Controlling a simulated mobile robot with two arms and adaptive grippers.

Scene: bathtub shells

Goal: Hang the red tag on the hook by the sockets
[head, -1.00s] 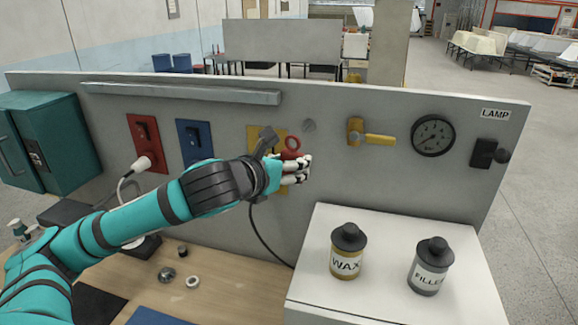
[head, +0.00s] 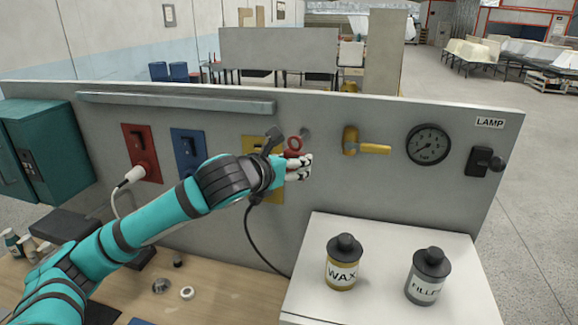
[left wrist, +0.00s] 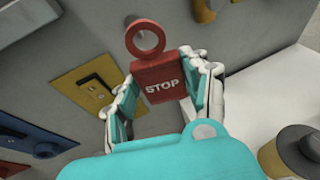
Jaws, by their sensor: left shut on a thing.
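The red tag (left wrist: 160,82) is marked STOP and has a red ring at its top. My left gripper (left wrist: 162,72) is shut on the tag's body, one finger at each side, with the ring standing clear above. In the head view the gripper (head: 299,167) is in front of the grey panel, and the ring shows above the fingers. A small round grey hook (head: 306,132) on the panel is just up and right of the ring. I cannot tell whether they touch. The red (head: 142,152), blue (head: 187,146) and yellow (head: 249,146) sockets are to the left.
A yellow valve (head: 352,141), a gauge (head: 428,144) and a lamp switch (head: 484,161) are on the panel to the right. Wax (head: 342,264) and filler (head: 427,276) bottles stand on a white cabinet (head: 390,232) below. A teal box (head: 45,150) is at the left.

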